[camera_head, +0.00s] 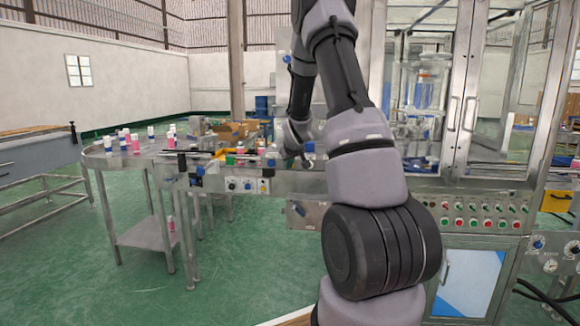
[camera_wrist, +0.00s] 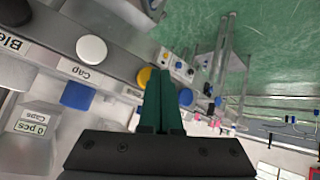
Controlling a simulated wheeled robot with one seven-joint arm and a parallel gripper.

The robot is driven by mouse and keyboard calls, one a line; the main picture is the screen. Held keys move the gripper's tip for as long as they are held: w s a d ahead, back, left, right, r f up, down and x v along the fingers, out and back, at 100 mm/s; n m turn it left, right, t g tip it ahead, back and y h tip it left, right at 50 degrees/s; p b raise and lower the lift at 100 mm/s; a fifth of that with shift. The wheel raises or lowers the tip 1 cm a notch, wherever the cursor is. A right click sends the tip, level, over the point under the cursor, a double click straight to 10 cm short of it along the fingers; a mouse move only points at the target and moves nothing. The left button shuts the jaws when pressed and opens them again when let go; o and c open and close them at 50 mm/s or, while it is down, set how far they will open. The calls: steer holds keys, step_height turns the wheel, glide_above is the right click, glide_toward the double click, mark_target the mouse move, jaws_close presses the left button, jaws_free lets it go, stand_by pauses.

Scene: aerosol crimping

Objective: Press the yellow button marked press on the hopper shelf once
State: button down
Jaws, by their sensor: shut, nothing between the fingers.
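The yellow button (camera_wrist: 143,77) shows in the wrist view on a grey panel strip, partly behind my fingers. The label beside it is partly covered and I cannot read it. My gripper (camera_wrist: 161,76) is shut and empty, its dark green fingers side by side. The fingertips appear just right of the yellow button in the picture; I cannot tell whether they touch it. In the head view my wrist is low beside the machine bench, and the button cannot be made out there.
Along the same strip are a white button (camera_wrist: 91,48) labelled Cap and a black button (camera_wrist: 15,12). A round steel table (camera_head: 110,158) with small bottles stands left; a glazed cabinet (camera_head: 510,90) stands right.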

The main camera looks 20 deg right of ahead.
steer(key=shift+w+d, duration=0.3)
steer(key=shift+w, duration=0.15)
stand_by(0.5)
steer(key=shift+s+a, duration=0.55)
steer(key=shift+s, duration=0.25)
steer(key=shift+s+a, duration=0.7)
steer(key=shift+s, duration=0.35)
steer(key=shift+s+a, duration=0.7)
steer(key=shift+s, duration=0.35)
